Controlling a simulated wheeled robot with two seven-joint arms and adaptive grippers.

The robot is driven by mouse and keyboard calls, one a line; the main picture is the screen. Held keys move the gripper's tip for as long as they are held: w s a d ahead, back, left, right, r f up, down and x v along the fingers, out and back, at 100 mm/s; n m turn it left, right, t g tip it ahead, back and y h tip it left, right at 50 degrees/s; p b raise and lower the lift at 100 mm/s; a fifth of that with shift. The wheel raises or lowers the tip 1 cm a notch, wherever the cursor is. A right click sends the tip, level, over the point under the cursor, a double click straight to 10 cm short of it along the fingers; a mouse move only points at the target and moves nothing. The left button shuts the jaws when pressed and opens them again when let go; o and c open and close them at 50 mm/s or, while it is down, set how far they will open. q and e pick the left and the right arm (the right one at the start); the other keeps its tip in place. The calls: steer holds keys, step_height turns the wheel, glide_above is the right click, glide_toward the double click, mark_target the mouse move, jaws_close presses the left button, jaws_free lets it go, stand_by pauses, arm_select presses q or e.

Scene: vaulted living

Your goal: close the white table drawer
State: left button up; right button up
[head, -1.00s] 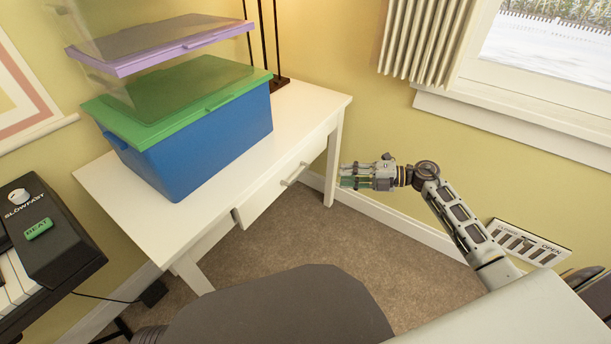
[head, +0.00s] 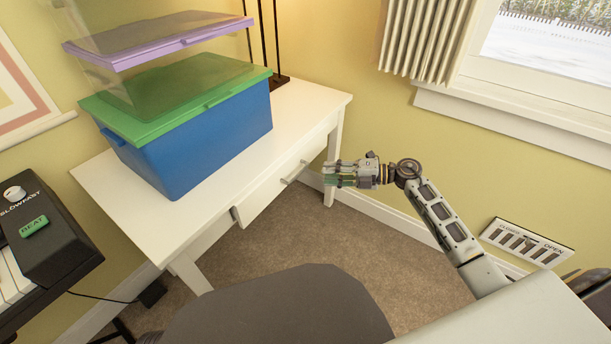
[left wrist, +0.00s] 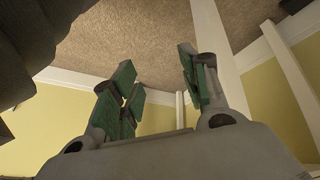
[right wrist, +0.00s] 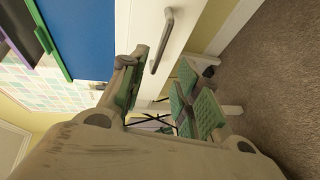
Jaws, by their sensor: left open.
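The white table (head: 290,112) stands against the yellow wall in the head view. Its drawer front (head: 272,196) sticks out slightly from the frame and carries a grey bar handle (head: 296,172). My right gripper (head: 328,173) is just right of the handle, with its fingers pointing left toward the drawer and a small gap apparent. In the right wrist view the right gripper (right wrist: 165,85) has its fingers apart and nothing between them, with the handle (right wrist: 161,40) ahead of them. My left gripper (left wrist: 160,85) is open and empty in the left wrist view, and out of the head view.
A blue box with a green lid (head: 205,130) stands on the table, with a purple-lidded clear box (head: 160,40) above it. A black keyboard (head: 45,235) is at the left. A dark grey rounded object (head: 280,310) is in front. Carpet lies open below the drawer.

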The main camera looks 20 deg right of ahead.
mark_target(301, 173)
steer(key=b+x, duration=0.2)
steer(key=x, duration=0.6)
steer(key=shift+w+a+f, duration=0.1)
steer(key=shift+w+a, duration=0.05)
arm_select(q)
steer(key=shift+n+t+h, duration=0.3)
steer(key=shift+t, duration=0.1)
steer(key=f, duration=0.3)
steer(key=d+f, duration=0.1)
steer(key=f, duration=0.1)
steer(key=shift+f, duration=0.2)
arm_select(e)
steer(key=shift+a, duration=0.1)
arm_select(q)
steer(key=shift+r, duration=0.1)
arm_select(e)
jaws_close()
